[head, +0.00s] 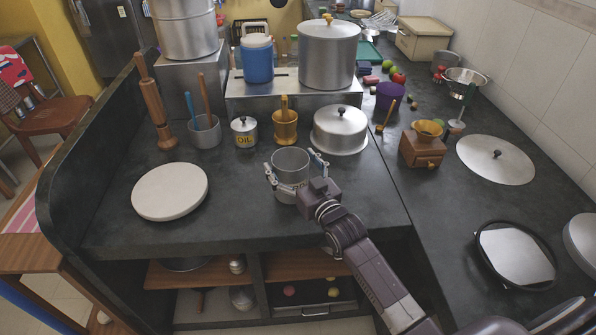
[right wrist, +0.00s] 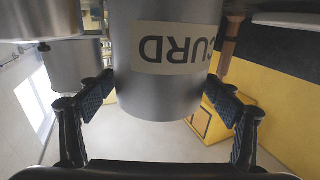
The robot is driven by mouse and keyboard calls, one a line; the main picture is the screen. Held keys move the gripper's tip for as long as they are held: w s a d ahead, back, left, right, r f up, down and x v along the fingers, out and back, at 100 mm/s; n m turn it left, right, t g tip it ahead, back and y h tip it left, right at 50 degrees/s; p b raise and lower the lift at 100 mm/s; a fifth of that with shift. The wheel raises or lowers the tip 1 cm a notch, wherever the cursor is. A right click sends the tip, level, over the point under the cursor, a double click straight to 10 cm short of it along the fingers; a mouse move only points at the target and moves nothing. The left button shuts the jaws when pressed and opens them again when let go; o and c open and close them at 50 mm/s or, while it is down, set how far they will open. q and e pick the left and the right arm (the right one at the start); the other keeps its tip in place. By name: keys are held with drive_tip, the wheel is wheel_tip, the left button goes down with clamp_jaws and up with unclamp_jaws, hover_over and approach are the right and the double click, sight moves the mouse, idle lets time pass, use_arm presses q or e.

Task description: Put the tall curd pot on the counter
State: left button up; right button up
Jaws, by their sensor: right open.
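The tall curd pot (head: 291,162) is a grey steel cylinder with an open top. It appears to stand upright on the dark counter (head: 240,215), near its front edge. Its CURD label shows upside down in the right wrist view, where the pot (right wrist: 165,95) fills the upper middle. My right gripper (head: 293,172) is open, with one finger on each side of the pot. In the right wrist view the fingers (right wrist: 160,92) flank the pot's wall; I cannot tell whether either touches it. My left gripper is not in view.
A white round board (head: 170,191) lies to the left. An OIL canister (head: 244,132), a brass mortar (head: 285,128) and a lidded pot (head: 340,131) stand behind. A wooden grinder (head: 421,150) is to the right. Counter space is clear between the board and the curd pot.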

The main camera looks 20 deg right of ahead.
drive_tip(key=s+d, duration=0.1)
drive_tip(key=s, duration=1.1)
drive_tip(key=shift+d+b, duration=0.2)
drive_tip(key=shift+b, duration=0.25)
